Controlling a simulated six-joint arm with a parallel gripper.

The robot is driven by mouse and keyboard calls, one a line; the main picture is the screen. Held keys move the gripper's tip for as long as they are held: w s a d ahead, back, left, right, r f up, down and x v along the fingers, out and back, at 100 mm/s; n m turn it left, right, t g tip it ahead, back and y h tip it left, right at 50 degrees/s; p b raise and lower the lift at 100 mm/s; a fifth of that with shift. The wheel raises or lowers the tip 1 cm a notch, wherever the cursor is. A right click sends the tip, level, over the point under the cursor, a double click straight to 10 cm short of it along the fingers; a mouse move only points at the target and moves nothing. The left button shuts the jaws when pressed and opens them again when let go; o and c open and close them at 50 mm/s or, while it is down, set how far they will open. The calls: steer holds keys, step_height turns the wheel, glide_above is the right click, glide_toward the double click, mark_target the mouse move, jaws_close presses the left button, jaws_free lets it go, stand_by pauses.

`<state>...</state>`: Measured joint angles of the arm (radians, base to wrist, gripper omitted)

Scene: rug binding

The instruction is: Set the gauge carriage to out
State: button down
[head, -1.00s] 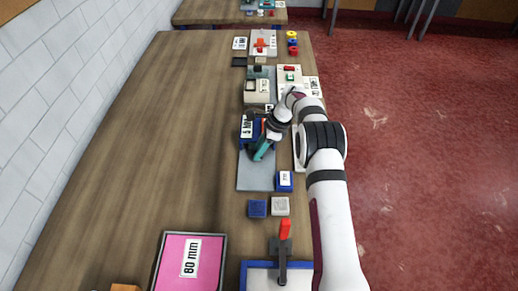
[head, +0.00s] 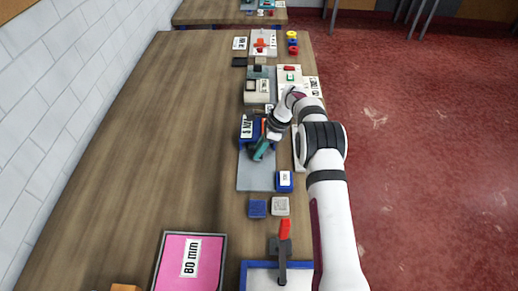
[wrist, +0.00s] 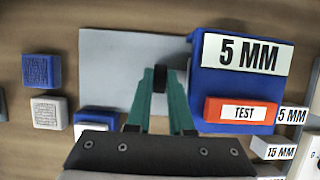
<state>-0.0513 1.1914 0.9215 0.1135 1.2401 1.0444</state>
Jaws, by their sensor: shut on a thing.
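My gripper (wrist: 160,95) has teal fingers that come together on a small black knob (wrist: 160,77) over a grey plate (wrist: 110,60). In the head view my gripper (head: 259,156) is over the same grey plate (head: 256,180), at the near side of a blue block. The blue block (wrist: 197,85) carries a white 5 MM label (wrist: 242,54) and an orange TEST button (wrist: 240,112); it stands just right of the fingers in the wrist view. No part is plainly marked as the gauge carriage, and what lies under the knob is hidden.
A blue cube (wrist: 41,71) and a pale cube (wrist: 49,112) lie left of the plate. A small blue block with a white top (head: 285,180) sits at the plate's near right corner.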

stand_by(0.7)
steer(key=s, duration=1)
steer(key=shift+s, duration=0.3)
steer(key=c, duration=1.1)
jaws_free()
steer(key=v, duration=1.5)
steer(key=shift+d+r, duration=0.1)
steer(key=shift+r, duration=0.25)
